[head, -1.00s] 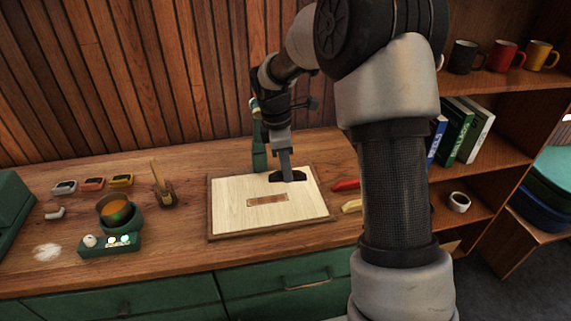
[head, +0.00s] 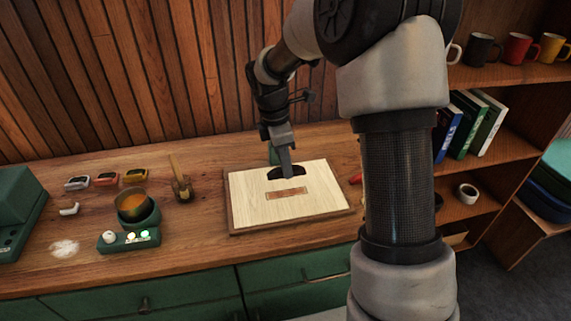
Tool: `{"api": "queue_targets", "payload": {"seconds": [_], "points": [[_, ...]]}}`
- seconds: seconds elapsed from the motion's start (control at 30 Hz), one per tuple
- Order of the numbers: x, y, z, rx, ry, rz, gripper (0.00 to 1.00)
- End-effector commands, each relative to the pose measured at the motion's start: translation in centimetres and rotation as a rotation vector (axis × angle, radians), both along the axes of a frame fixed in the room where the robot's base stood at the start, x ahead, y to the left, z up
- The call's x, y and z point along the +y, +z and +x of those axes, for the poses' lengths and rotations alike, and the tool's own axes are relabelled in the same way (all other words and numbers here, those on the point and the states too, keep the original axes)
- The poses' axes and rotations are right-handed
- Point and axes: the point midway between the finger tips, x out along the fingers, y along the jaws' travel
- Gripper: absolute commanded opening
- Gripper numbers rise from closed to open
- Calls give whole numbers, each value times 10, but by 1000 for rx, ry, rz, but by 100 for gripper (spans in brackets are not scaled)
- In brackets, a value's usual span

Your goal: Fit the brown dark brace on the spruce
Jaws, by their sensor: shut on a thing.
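The spruce (head: 252,201) is a pale board in a dark wooden tray on the workbench. A brown rectangle (head: 287,193) is marked or set in its middle. My gripper (head: 285,168) is over the far part of the board, pointing down. It is shut on the dark brace (head: 297,172), a short, nearly black piece with sloped ends. The brace is just behind the brown rectangle in the picture. I cannot tell whether it touches the board. The fingertips are small and partly merge with the brace.
A pot of amber liquid (head: 133,205) stands left of the board, with a brush jar (head: 182,188) nearby. A green control box (head: 129,240) sits in front of the pot. A red item (head: 355,179) lies at the board's right, partly behind my arm.

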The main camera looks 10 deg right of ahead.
Motion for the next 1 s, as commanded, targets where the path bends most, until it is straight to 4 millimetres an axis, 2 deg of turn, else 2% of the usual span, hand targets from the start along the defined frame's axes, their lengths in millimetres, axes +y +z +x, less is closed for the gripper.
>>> {"api": "queue_targets", "payload": {"seconds": [0.2,0.33,0.67,1.0], "points": [[0,7,0,3,0,-1,0],[0,4,-1,3,0,0,0],[0,-16,0,1,0,0,0],[0,-47,0,0,0,0,0]]}}
